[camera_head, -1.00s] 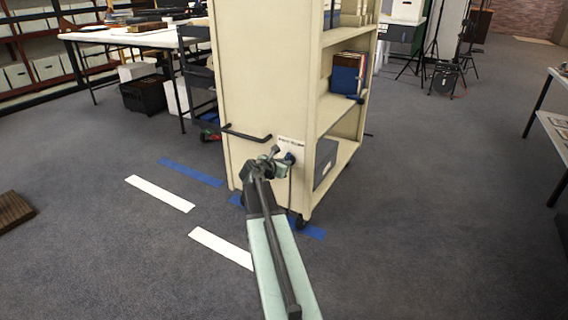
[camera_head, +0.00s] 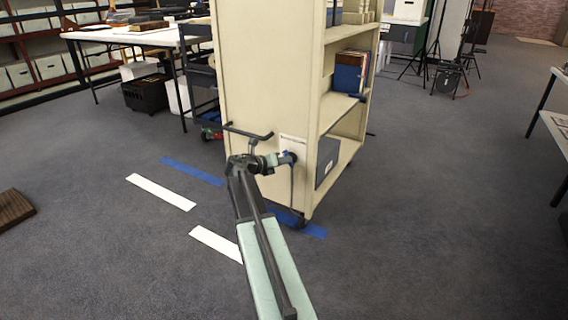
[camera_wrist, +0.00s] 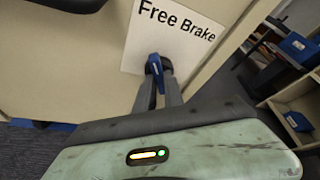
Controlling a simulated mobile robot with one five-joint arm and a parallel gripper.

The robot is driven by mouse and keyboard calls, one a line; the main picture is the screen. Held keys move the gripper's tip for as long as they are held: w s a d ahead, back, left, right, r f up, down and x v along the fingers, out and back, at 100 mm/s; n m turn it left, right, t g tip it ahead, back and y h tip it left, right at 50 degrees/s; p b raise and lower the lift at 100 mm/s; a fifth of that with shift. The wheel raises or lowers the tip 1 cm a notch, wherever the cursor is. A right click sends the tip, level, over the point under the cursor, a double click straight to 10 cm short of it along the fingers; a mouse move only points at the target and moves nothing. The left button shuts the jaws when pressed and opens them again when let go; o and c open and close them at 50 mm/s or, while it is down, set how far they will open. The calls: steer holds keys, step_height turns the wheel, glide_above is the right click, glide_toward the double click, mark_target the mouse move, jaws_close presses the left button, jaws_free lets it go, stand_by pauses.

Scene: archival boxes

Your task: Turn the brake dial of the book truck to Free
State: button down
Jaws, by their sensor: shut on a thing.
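The cream book truck (camera_head: 265,75) stands in front of me, its end panel facing me. A white label reading "Free Brake" (camera_wrist: 172,30) is on that panel in the wrist view. The blue brake dial (camera_wrist: 153,63) is at the label's lower edge, below the words. My gripper (camera_wrist: 158,74) is shut on the dial, with its dark fingers on either side of it and partly hiding it. In the head view my gripper (camera_head: 283,159) reaches the panel's lower right part from the left. I cannot tell exactly which word the dial points to.
A dark handle bar (camera_head: 248,132) sticks out from the truck's panel just above my wrist. The truck's shelves hold books (camera_head: 350,72) and a grey box (camera_head: 326,163). Blue and white tape strips (camera_head: 160,192) mark the carpet. The floor to the right is clear.

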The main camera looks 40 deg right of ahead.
steer(key=shift+s, duration=0.2)
stand_by(0.3)
steer(key=c, duration=1.4)
jaws_free()
steer(key=shift+r, duration=0.1)
steer(key=shift+c, duration=0.2)
steer(key=shift+w, duration=0.1)
steer(key=p+v, duration=0.2)
steer(key=v, duration=0.5)
steer(key=shift+a, duration=0.4)
steer(key=shift+r, duration=0.1)
